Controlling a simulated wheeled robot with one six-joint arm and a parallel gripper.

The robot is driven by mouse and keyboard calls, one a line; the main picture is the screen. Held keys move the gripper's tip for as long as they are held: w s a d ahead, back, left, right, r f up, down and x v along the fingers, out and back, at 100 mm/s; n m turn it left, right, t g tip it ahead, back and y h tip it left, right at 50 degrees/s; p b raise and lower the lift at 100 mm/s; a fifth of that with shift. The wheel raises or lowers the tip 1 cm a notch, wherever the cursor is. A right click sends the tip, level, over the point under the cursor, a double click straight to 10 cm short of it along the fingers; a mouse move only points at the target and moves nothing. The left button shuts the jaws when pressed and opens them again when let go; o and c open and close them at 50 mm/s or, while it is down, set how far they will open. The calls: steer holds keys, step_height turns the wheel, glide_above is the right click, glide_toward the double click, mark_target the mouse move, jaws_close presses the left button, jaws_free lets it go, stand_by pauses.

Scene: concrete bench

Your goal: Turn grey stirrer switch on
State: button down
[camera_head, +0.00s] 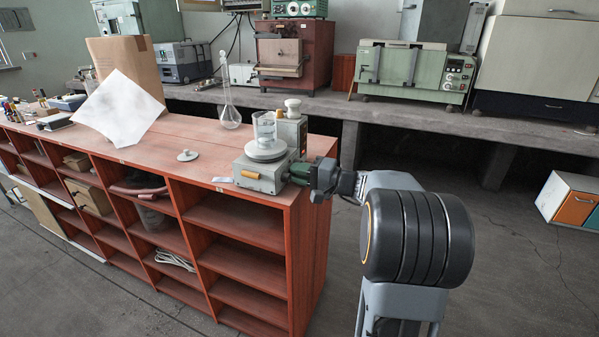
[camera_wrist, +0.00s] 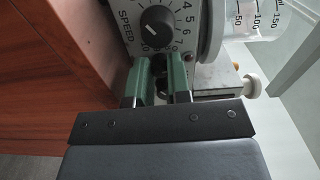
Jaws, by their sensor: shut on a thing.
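The grey stirrer (camera_head: 262,176) stands at the right end of the red-brown shelf unit, with a glass beaker (camera_head: 264,130) on its round plate. In the wrist view its front panel (camera_wrist: 120,20) shows a black SPEED dial (camera_wrist: 157,27) with white numbers. My gripper (camera_head: 303,172) reaches the panel from the right. In the wrist view its green fingers (camera_wrist: 162,76) are closed around a small dark part just below the dial, the stirrer switch (camera_wrist: 163,68), which they mostly hide. The switch's position cannot be told. A small dark red lamp (camera_wrist: 190,57) sits right of the fingers.
The red-brown shelf unit (camera_head: 215,168) ends just below the stirrer. A glass flask (camera_head: 229,113), a small white lid (camera_head: 187,155) and a white sheet (camera_head: 118,108) are on its top. The floor to the right is clear up to an orange-fronted cabinet (camera_head: 574,206).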

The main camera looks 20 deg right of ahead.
steer(key=m+p, duration=0.1)
steer(key=m, duration=0.1)
steer(key=shift+r+m, duration=0.15)
steer(key=shift+m, duration=0.85)
steer(key=c, duration=1.1)
jaws_free()
steer(key=shift+d, duration=0.1)
steer(key=p+v, duration=0.1)
steer(key=v, duration=1.2)
steer(key=shift+s+d, duration=0.2)
steer(key=shift+s, duration=0.1)
